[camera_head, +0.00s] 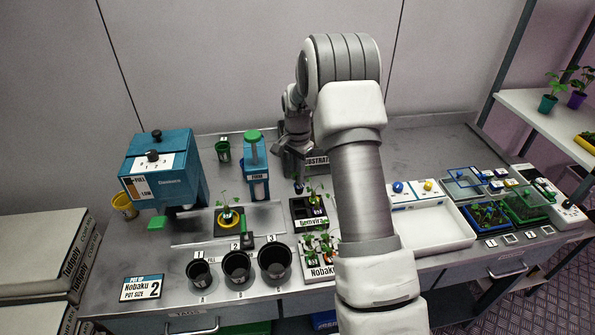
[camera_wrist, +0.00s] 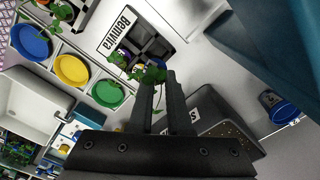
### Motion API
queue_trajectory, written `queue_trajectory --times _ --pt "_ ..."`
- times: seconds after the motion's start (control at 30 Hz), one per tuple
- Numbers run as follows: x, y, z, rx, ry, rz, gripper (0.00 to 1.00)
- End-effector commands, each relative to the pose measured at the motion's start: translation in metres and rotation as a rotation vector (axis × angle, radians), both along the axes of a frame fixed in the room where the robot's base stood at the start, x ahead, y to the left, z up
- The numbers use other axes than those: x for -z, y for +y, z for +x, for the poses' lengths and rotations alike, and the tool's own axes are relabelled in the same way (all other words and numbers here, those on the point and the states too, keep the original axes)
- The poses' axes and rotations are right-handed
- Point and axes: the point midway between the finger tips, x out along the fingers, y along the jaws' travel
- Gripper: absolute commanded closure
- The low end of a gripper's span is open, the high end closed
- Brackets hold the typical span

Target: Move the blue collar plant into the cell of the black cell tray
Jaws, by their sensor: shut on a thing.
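My gripper (camera_head: 297,168) hangs above the back of the bench, partly behind my arm in the head view. In the wrist view its two dark fingers (camera_wrist: 164,95) are close together, shut on a small green-leaved plant (camera_wrist: 148,74). The plant's stem and collar are mostly hidden by the fingers; a small bluish bit shows in the head view (camera_head: 299,188). The black cell tray labelled Bemvira (camera_head: 297,222) lies just in front of and below the gripper. It also shows in the wrist view (camera_wrist: 166,42), with dark square cells and leaves over one side.
A Nobaku tray (camera_head: 320,272) with seedlings stands in front of the cell tray. Several black pots (camera_head: 237,268) stand to the left. A potted seedling (camera_head: 228,222) sits by the blue machines. A white tray (camera_head: 435,232) lies to the right. A dark substrate bin (camera_head: 300,163) is behind.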

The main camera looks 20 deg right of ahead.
Motion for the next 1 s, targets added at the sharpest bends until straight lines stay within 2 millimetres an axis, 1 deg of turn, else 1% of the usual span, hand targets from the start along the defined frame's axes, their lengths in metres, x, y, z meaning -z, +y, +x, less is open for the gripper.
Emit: queue_trajectory --times 0.03,0.1,0.7,0.83,1.0 --pt "0.007 0.0 0.0 0.0 0.001 0.0 1.0" --pt "0.013 0.0 0.0 0.0 0.001 0.0 1.0" --pt "0.06 0.0 0.0 0.0 0.0 0.0 1.0" --pt "0.066 0.0 0.0 0.0 0.001 0.0 1.0" --pt "0.068 0.0 0.0 0.0 0.001 0.0 1.0"
